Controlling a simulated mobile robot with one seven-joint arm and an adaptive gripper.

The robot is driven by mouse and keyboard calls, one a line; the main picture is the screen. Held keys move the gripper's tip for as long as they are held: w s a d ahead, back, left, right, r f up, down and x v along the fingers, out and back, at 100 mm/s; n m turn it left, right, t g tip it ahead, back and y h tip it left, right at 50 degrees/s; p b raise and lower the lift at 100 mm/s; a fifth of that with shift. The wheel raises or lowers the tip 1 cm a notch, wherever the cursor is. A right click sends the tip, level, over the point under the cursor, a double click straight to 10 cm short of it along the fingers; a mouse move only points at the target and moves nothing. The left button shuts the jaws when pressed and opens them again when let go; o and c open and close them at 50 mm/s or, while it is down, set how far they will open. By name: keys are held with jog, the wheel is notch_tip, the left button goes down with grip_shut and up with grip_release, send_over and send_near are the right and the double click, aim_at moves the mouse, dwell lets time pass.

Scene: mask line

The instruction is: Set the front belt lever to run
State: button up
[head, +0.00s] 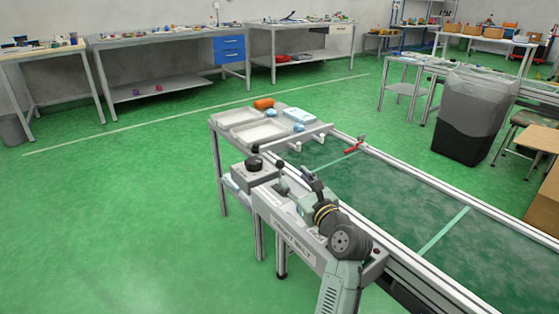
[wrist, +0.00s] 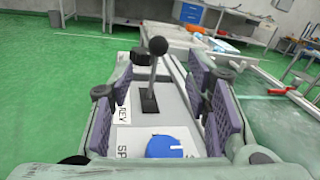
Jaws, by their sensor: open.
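The front belt lever has a black ball knob on a thin grey stem (wrist: 154,72) and rises from a dark slot in the wrist view. Its ball also shows in the head view (head: 279,163). A "REV" label (wrist: 122,113) lies beside the slot at its near left; no run label is readable. My gripper (wrist: 163,85) is open, with its purple-grey pads on either side of the lever in the picture; I cannot tell whether the stem is between them in depth. In the head view my gripper (head: 298,184) is just right of the lever, over the panel labelled "FRONT BELT" (head: 292,236).
A blue dial (wrist: 168,147) sits on the panel near a partly hidden "SP" label. A grey box with a black knob (head: 254,163) stands behind the lever. The green belt (head: 420,205) runs to the right, with a red part (head: 355,147) on its far rail.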

aim_at(282, 166)
jog(key=x, duration=1)
jog(key=shift+a, duration=0.15)
jog(key=shift+c, duration=0.3)
grip_shut()
